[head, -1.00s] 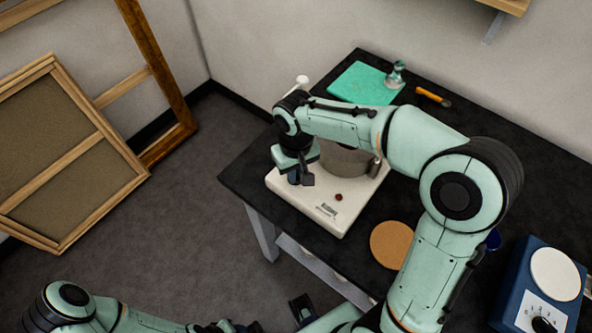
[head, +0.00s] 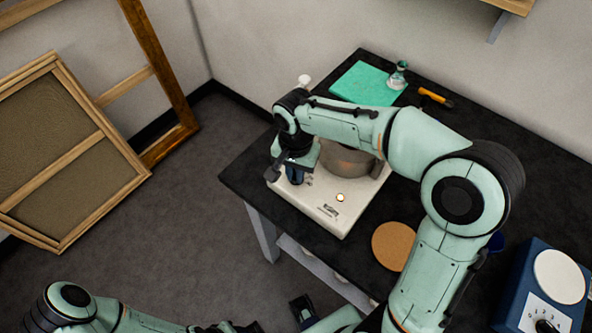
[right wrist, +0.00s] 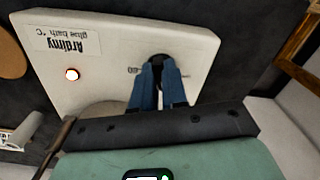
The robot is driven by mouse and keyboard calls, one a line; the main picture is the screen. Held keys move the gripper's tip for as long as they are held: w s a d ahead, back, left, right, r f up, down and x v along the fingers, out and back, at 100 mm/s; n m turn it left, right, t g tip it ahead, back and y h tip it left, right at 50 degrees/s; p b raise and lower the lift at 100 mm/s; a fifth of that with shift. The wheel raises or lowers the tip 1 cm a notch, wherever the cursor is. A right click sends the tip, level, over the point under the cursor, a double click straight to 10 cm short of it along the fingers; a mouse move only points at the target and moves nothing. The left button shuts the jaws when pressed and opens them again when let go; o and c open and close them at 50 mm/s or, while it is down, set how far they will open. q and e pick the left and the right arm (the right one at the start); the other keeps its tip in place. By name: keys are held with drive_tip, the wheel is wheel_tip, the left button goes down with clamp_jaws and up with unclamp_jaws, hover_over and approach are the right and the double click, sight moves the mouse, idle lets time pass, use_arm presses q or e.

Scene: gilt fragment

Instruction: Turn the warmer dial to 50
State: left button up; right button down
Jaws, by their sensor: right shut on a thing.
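The warmer (head: 318,208) is a white box on the black table, with a grey pot in its top. In the right wrist view the warmer (right wrist: 120,45) carries a "glue bath °C" label and a lit indicator light (right wrist: 72,74). Its dark dial (right wrist: 158,60) has a "60" mark on its left side in that view; other marks and the pointer are hidden. My right gripper (right wrist: 158,78) is shut on the dial, its blue fingers pointing at it. In the head view my right gripper (head: 294,176) is over the warmer's left corner. My left gripper shows only partly at the bottom edge.
A round cork mat (head: 392,246) lies right of the warmer. A blue device with a white plate (head: 560,276) stands at the right edge. A green mat (head: 362,82), a glass flask (head: 397,76) and an orange-handled tool (head: 434,97) are at the back. Wooden frames (head: 75,150) lean at left.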

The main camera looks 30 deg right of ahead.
drive_tip(key=shift+r+m, duration=0.1)
drive_tip(key=shift+m, duration=0.3)
drive_tip(key=c, duration=1.2)
unclamp_jaws()
drive_tip(key=shift+o, duration=0.2)
use_arm(q)
drive_tip(key=shift+w+r+p, duration=0.3)
drive_tip(key=shift+r+p, duration=0.25)
drive_tip(key=shift+r, duration=0.1)
drive_tip(key=shift+w+r+p, duration=0.25)
drive_tip(key=shift+r+p, duration=0.25)
drive_tip(key=shift+r, duration=0.1)
use_arm(e)
wheel_tip(320, 180, up, 13)
drive_tip(key=shift+r, duration=0.2)
drive_tip(key=shift+f, duration=0.1)
